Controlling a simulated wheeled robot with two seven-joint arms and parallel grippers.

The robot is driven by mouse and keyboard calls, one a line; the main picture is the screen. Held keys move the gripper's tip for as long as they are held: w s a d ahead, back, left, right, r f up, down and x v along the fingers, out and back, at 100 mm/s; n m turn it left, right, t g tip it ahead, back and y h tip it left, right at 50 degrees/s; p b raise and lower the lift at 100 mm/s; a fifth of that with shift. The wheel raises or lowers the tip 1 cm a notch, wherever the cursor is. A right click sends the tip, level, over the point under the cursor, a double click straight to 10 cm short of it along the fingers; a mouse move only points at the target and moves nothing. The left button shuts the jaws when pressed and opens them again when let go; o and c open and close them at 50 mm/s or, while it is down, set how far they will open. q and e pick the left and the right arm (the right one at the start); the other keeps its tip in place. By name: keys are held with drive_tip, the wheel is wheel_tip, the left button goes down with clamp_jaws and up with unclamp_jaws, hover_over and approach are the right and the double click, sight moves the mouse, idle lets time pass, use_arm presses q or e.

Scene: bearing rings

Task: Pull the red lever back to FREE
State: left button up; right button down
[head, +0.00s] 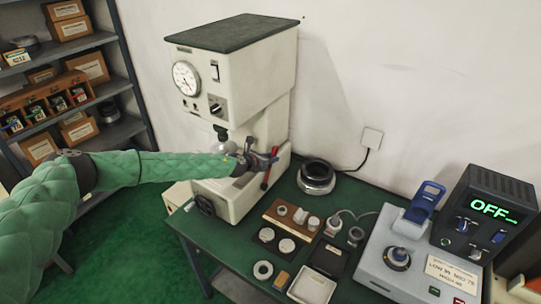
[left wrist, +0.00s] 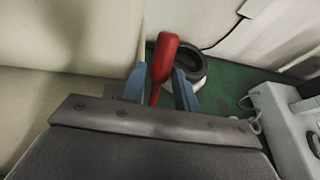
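The red lever (head: 267,174) is on the right side of the cream press (head: 230,95), pointing up. My left gripper (head: 266,157) is at the lever, with its arm reaching in from the left. In the left wrist view the red lever (left wrist: 165,58) stands between the two blue fingers of my left gripper (left wrist: 160,90). The fingers are apart, with a gap showing between the lever's shaft and the right finger. The lever's lower end is hidden behind the gripper. No FREE marking can be made out. My right gripper is not in view.
A wooden block (head: 292,217) with small rings, a grey device (head: 400,262) and a box reading OFF (head: 488,212) stand farther right. A shelf (head: 128,125) is at left.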

use_arm(q)
drive_tip(key=shift+w+d+f, duration=0.2)
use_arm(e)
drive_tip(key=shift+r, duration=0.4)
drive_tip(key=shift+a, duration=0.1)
